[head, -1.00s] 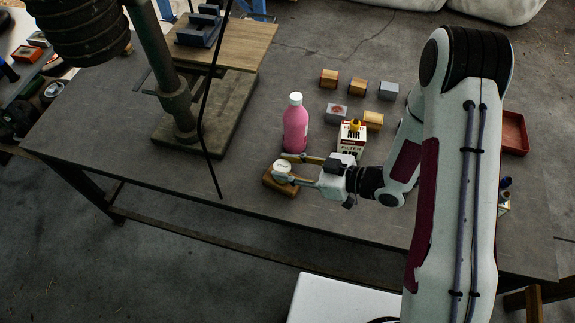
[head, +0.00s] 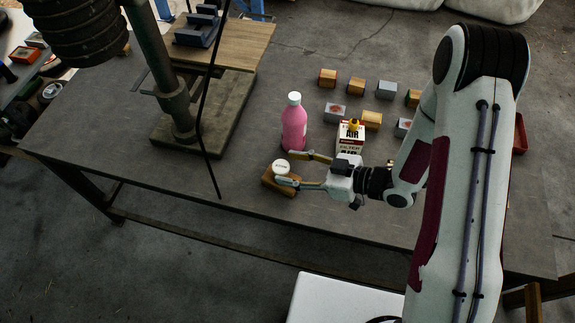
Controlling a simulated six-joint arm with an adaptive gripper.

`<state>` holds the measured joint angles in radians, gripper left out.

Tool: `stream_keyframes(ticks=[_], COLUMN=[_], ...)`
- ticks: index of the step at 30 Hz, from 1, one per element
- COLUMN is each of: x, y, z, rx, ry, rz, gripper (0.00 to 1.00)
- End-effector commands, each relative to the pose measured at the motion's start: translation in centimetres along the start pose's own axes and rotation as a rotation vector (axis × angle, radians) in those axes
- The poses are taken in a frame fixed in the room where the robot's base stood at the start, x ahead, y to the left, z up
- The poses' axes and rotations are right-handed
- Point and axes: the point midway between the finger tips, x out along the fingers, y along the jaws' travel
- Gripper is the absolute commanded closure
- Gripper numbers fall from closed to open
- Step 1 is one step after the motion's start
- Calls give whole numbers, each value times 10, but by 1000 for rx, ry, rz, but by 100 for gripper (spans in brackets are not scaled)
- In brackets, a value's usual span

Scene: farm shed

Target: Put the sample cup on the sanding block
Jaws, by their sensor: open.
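The sample cup (head: 281,167) is small and white with a pale lid. It rests on the brown sanding block (head: 272,182), which lies near the front edge of the table. My gripper (head: 290,169) is open, with its fingers pointing left. The far finger is clear of the cup, and the near finger is close to the cup's right side. I cannot tell whether the near finger touches it. Part of the block is hidden under the cup and the near finger.
A pink bottle (head: 294,124) stands just behind my gripper. An air filter box (head: 350,138) stands behind my wrist. Several small blocks (head: 357,89) are spread further back. A drill press base (head: 224,118) is at the left. The table front left of the block is clear.

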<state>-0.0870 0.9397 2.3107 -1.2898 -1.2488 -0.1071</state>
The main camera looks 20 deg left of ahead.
Motion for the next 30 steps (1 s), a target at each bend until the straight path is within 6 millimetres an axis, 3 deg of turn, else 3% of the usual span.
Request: stream_keyframes(ticks=[21,30], x=[-76,-96], y=[1,0], z=[0,0], rx=[0,0], ry=[0,0], rz=[4,1], gripper=[52,52])
